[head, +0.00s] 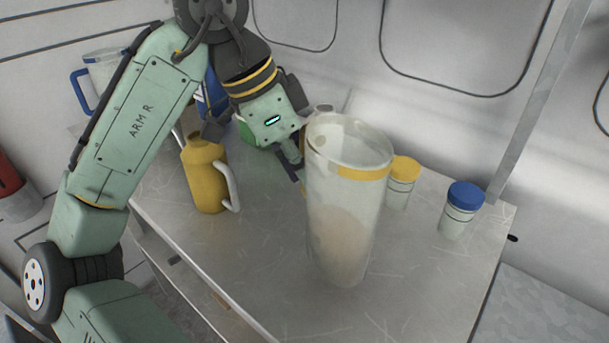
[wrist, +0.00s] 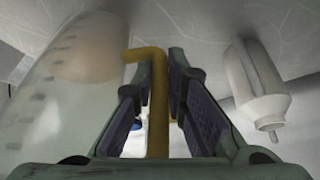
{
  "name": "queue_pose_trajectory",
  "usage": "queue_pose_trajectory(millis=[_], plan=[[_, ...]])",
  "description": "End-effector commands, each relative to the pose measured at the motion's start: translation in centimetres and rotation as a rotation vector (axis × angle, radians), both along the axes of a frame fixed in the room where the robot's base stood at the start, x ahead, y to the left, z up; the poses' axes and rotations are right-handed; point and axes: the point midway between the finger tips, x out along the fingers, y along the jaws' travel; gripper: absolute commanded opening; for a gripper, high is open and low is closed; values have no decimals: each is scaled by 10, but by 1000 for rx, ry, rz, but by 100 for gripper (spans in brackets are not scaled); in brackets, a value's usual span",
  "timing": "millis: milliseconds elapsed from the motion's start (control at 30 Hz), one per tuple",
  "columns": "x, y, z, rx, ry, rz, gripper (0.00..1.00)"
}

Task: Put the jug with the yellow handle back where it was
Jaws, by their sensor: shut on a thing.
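The jug with the yellow handle (head: 345,225) is a tall, translucent measuring jug with a yellow band below its rim, at the middle right of the table in the head view. It looks about upright; I cannot tell whether its base touches the table. My gripper (head: 298,172) is at its left side, shut on the handle. In the wrist view the yellow handle (wrist: 158,105) runs between the two fingers, and the graduated jug wall (wrist: 60,85) fills the left side. The jug hides part of the handle in the head view.
On the table (head: 290,285) a yellow can with a white handle (head: 203,180) stands left. A yellow-lidded jar (head: 402,182) and blue-lidded jar (head: 460,210) stand right of the jug. A blue-handled jug (head: 103,70) is at the back left. The table front is clear.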

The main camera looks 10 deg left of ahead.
Motion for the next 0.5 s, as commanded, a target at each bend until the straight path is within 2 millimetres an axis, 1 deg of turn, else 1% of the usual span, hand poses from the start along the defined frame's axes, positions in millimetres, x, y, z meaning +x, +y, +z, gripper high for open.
queue_pose_trajectory(millis=[67, 167, 267, 400, 500], plan=[[7, -3, 0, -1, 0, 0, 0], [9, -3, -3, -1, 1, 1, 0], [9, -2, -12, 0, 1, 2, 0], [8, -2, -31, 0, 2, 2, 0], [9, -3, -36, 0, -1, 0, 0]])
